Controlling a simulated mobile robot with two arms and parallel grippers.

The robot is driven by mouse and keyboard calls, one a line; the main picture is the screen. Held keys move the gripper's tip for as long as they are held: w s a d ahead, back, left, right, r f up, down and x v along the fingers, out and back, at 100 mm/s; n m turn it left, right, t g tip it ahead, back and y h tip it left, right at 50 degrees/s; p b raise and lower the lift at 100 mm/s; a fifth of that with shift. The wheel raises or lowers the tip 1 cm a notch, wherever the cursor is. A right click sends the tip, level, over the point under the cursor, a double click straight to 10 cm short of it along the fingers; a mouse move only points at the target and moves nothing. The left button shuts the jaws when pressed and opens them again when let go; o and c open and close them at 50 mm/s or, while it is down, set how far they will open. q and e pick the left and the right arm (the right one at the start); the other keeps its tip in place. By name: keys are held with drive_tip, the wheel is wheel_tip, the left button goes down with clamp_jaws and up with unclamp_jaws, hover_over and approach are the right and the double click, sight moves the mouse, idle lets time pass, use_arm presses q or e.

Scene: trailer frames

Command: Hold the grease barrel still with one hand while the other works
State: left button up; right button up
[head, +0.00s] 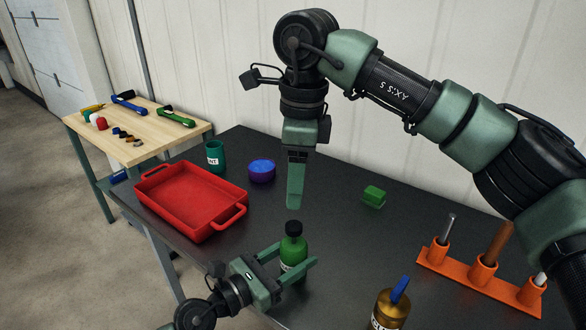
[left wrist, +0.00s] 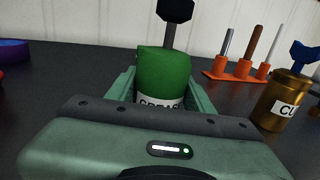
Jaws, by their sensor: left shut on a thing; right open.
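The grease barrel (head: 293,250) is a green cylinder with a dark top, standing upright on the dark table near its front. In the left wrist view the barrel (left wrist: 163,75) shows a white label, partly hidden by my gripper, and a dark knob on a stem above it. My left gripper (head: 296,262) is shut on the barrel, one finger on each side; its fingers also show in the left wrist view (left wrist: 163,92). My right gripper (head: 295,205) points down, open and empty, above the table and apart from the barrel's top; its fingers overlap in the head view.
A red tray (head: 240,222) lies left, with a teal cup (head: 215,152) and blue-purple bowl (head: 262,167) behind. A green block (head: 374,197) lies right. An orange rack (head: 455,270) and a brass can (head: 388,312) stand at right. A wooden bench (head: 160,143) holds tools.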

sight(293, 224)
drive_tip(key=shift+n+h, duration=0.4)
drive_tip(key=shift+n, duration=0.2)
wheel_tip(293, 224, down, 12)
drive_tip(key=shift+w+a+r, duration=0.15)
drive_tip(key=shift+r, duration=0.05)
clamp_jaws()
